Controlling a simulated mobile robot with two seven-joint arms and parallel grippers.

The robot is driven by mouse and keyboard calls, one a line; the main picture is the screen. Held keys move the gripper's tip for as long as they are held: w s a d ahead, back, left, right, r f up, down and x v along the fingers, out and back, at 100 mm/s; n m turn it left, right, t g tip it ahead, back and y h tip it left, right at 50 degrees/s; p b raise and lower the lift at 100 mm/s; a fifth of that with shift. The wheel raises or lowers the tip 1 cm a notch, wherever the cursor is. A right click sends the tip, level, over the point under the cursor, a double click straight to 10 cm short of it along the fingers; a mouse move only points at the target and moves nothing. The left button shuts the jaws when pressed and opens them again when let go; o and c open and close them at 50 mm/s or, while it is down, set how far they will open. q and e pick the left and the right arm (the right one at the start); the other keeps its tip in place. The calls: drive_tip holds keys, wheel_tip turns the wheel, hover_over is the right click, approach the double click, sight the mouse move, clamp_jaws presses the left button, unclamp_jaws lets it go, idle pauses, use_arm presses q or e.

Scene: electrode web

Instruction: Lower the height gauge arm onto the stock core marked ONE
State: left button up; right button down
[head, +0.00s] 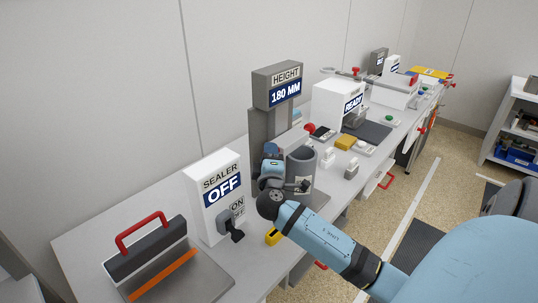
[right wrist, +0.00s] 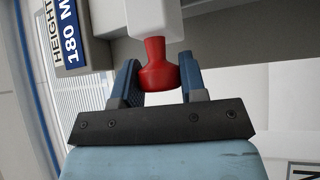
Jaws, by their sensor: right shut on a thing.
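The height gauge (head: 277,85) is a grey column whose display reads HEIGHT 180 MM; the display also shows sideways in the right wrist view (right wrist: 68,35). In the right wrist view, a red knob (right wrist: 157,65) hangs from a white block (right wrist: 154,18) by the gauge. My right gripper (right wrist: 158,76) is shut on this knob, a finger on each side. In the head view my right gripper (head: 272,152) is in front of the gauge column, beside a grey cylinder (head: 301,158). The cylinder's label is partly covered and unreadable. My left gripper is out of view.
A white sealer box (head: 212,195) reading OFF stands left of my right arm, behind a red-handled press (head: 145,250). A yellow block (head: 273,237) lies near the arm. A white box reading READY (head: 338,103) and small parts stand farther along the bench.

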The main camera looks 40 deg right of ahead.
drive_tip(key=shift+f, duration=0.4)
drive_tip(key=c, duration=0.7)
unclamp_jaws()
drive_tip(key=shift+o, duration=0.2)
drive_tip(key=b+v, duration=0.2)
drive_tip(key=v, duration=1.2)
drive_tip(key=shift+w+r, duration=0.1)
